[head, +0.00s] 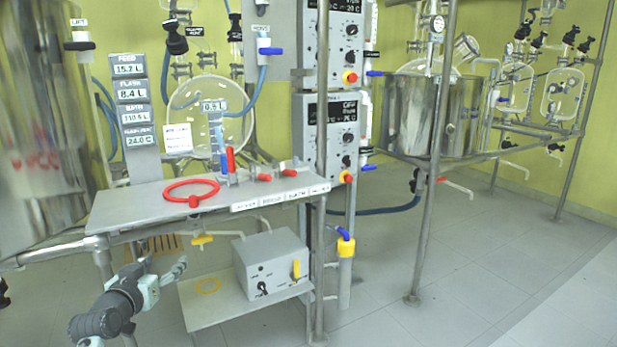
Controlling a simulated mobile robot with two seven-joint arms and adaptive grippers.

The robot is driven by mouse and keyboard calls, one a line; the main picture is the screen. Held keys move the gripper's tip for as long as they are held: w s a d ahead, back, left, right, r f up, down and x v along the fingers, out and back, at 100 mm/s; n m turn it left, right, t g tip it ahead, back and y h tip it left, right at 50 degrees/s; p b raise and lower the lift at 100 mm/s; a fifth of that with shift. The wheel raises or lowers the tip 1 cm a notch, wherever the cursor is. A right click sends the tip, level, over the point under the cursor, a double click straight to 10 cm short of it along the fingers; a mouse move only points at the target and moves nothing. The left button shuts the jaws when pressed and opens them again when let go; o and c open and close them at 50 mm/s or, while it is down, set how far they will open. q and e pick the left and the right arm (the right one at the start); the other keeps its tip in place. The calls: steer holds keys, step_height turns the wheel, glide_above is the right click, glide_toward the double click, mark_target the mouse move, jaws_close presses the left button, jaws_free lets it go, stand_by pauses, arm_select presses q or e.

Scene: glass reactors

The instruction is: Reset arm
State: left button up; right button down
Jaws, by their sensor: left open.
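My left gripper (160,277) shows at the lower left, coming in from the left on its dark arm. Its grey fingers are apart and nothing is between them. It is in front of and below the grey bench, which carries a red ring handle (191,190). It appears clear of the bench and of the low shelf to its right. My right gripper is not in the view.
The grey bench (120,210) also holds a red upright lever (231,160) and display panels (131,90). A control box (272,262) sits on the low shelf (215,318). A steel post (432,180) stands right. Tiled floor is clear at the lower right.

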arm_select(q)
steer(key=s+d+f+g, duration=0.3)
steer(key=s+f, duration=0.5)
steer(key=f, duration=0.4)
steer(key=s+d+f+g, duration=0.1)
steer(key=s+f+g, duration=0.2)
steer(key=s+f, duration=0.3)
steer(key=s+d+f+m+g+y, duration=0.1)
steer(key=s+f+g, duration=0.2)
steer(key=s, duration=1.1)
steer(key=s+d+f+g, duration=0.1)
steer(key=s+f+g, duration=0.2)
steer(key=s+f, duration=0.6)
steer(key=shift+s+f+m, duration=0.15)
steer(key=shift+s+m, duration=0.15)
steer(key=shift+s, duration=0.15)
steer(key=shift+d, duration=0.1)
